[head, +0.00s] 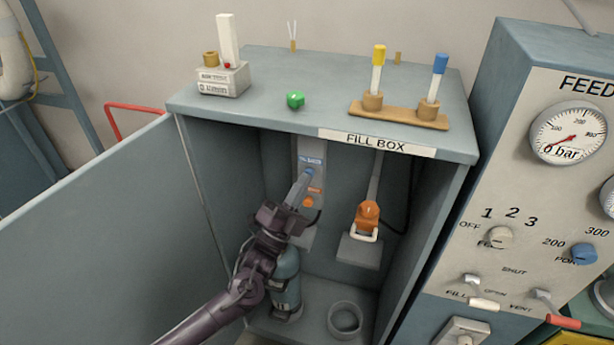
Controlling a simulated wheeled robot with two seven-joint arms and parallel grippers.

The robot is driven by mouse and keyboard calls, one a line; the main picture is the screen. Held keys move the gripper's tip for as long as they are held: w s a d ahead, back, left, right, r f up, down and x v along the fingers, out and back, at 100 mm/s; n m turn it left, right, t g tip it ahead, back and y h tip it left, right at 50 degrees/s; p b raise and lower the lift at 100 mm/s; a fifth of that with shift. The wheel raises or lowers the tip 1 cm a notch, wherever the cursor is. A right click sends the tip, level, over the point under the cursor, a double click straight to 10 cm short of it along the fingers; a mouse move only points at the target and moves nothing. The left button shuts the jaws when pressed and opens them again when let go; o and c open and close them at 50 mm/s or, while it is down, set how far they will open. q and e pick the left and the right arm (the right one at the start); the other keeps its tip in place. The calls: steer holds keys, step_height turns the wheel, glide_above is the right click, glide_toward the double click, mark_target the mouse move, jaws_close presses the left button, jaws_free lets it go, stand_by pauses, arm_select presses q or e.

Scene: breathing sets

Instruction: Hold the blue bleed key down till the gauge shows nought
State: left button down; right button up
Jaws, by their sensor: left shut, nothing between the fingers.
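The blue bleed key (309,173) is on a grey upright plate inside the open fill box (420,147), above an orange knob (308,201). My left gripper (304,178) reaches in from the lower left, shut and empty. Its fingertips are at the blue key and partly cover it; I cannot tell whether the key is pressed in. The round gauge (568,122) on the feed panel at the right reads "0 bar", its red needle pointing to the lower left. My right gripper is not in view.
A blue-grey bottle (287,283) stands below my left gripper, with an empty round holder (331,319) beside it. An orange fitting (367,215) hangs to the right. The box door (110,230) stands open at the left.

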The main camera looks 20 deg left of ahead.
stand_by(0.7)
arm_select(q)
steer(key=shift+s+p, duration=0.4)
steer(key=shift+s, duration=0.5)
steer(key=shift+s, duration=0.1)
steer(key=s+p, duration=0.2)
steer(key=s, duration=0.2)
steer(key=shift+s+a+f, duration=0.1)
steer(key=shift+s, duration=0.3)
